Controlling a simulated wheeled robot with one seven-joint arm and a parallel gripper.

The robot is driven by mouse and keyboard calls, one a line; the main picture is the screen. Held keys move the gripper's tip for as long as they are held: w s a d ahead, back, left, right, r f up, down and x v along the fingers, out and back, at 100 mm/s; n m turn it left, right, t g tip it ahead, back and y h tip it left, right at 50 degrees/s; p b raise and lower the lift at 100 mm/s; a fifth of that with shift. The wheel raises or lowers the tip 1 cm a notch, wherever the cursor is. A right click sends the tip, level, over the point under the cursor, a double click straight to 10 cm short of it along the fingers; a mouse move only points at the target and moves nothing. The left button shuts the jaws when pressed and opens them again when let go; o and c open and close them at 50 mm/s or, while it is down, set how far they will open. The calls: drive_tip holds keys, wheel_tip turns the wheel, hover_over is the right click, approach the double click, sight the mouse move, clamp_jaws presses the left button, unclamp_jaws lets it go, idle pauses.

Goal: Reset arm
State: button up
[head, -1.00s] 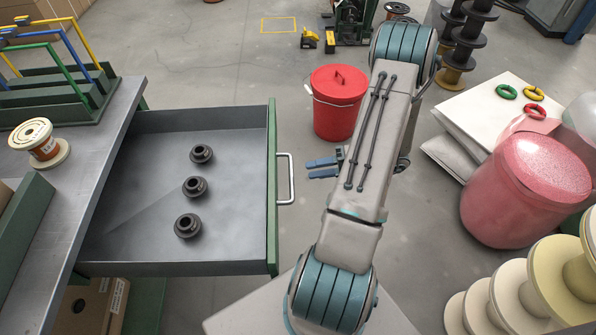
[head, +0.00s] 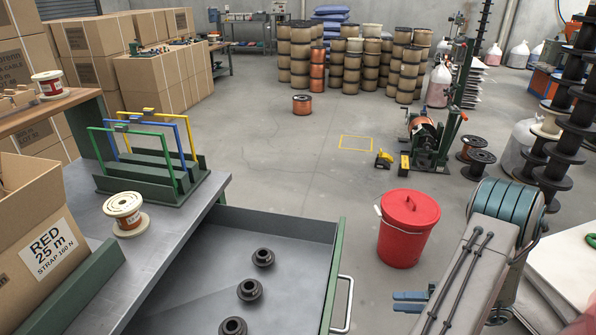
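My arm stands at the lower right in the head view, folded with a teal joint at its top. My gripper (head: 410,301) shows only in part at the left side of the arm, as blue-grey fingers pointing left. A gap shows between the two fingers, and nothing shows between them. The rest of the gripper is hidden behind the arm link. It is to the right of the open drawer's handle (head: 345,305) and below the red bucket (head: 408,232), apart from both.
The open drawer (head: 290,225) holds three dark spools (head: 249,290). A copper spool (head: 125,213) and a rack with coloured bars (head: 150,165) stand on the workbench (head: 85,205). White sheets (head: 565,262) lie at right.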

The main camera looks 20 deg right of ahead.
drive_tip(key=s+a+r+m+g+h+p, duration=0.1)
drive_tip(key=a+r+m+h+p, duration=0.3)
drive_tip(key=a+r+m, duration=0.8)
drive_tip(key=s+a+r+m+g+h+p, duration=0.2)
drive_tip(key=a+r+m+g+h+p, duration=0.2)
drive_tip(key=a+r+m+h, duration=0.5)
drive_tip(key=a+r+m, duration=0.4)
drive_tip(key=r+m, duration=0.4)
drive_tip(key=m, duration=0.1)
drive_tip(key=shift+s+h+p, duration=0.2)
drive_tip(key=shift+h+p, duration=0.1)
